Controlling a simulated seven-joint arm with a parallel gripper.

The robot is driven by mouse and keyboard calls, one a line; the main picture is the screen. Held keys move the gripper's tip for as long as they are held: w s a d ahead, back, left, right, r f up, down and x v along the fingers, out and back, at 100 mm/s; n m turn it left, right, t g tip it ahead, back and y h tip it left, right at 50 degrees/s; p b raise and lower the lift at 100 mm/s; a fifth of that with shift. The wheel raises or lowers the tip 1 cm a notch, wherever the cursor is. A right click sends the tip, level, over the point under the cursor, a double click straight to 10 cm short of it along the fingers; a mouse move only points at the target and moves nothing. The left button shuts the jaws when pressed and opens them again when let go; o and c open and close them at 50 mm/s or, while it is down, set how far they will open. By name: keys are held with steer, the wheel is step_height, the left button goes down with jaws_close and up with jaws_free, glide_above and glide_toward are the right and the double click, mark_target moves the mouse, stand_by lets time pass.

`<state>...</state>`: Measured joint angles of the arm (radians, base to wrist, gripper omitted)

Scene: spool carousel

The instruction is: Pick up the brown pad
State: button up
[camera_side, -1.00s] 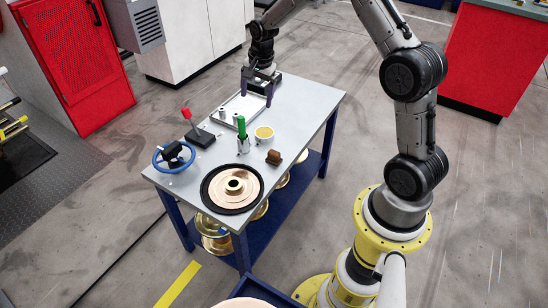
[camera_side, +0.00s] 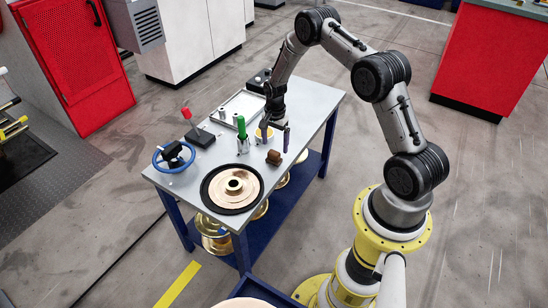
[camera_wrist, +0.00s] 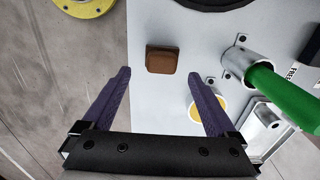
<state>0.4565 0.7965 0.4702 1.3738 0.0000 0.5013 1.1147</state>
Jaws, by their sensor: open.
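The brown pad (camera_side: 273,157) is a small block on the grey table top near its right edge, in front of the yellow-topped cup. In the wrist view the brown pad (camera_wrist: 161,59) lies beyond the fingertips, roughly centred across the gap between them. My gripper (camera_side: 276,138) is over the table just behind the pad, pointing down. In the wrist view my gripper (camera_wrist: 159,73) has its two purple fingers wide apart with nothing between them.
A green-handled tool (camera_side: 241,129) stands in a metal holder left of the pad. The yellow-topped cup (camera_wrist: 194,108) is close to the right finger in the wrist view. A black-rimmed spool disc (camera_side: 209,189) lies on the table's front part. A blue handwheel (camera_side: 158,160) and red-knobbed lever (camera_side: 187,114) are left.

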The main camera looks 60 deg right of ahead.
mark_target(274, 152)
steer(key=shift+w+a+f, duration=0.1)
steer(key=shift+w+f, duration=0.05)
steer(key=shift+f, duration=2.45)
jaws_close()
steer(key=shift+r, duration=0.1)
steer(key=shift+r, duration=0.45)
step_height(274, 152, up, 3)
steer(key=shift+f, duration=0.15)
steer(key=s+a+r, duration=0.6)
steer(key=s+r, duration=0.3)
steer(key=s, duration=0.3)
steer(key=shift+s+r, duration=0.15)
steer(key=shift+s, duration=0.15)
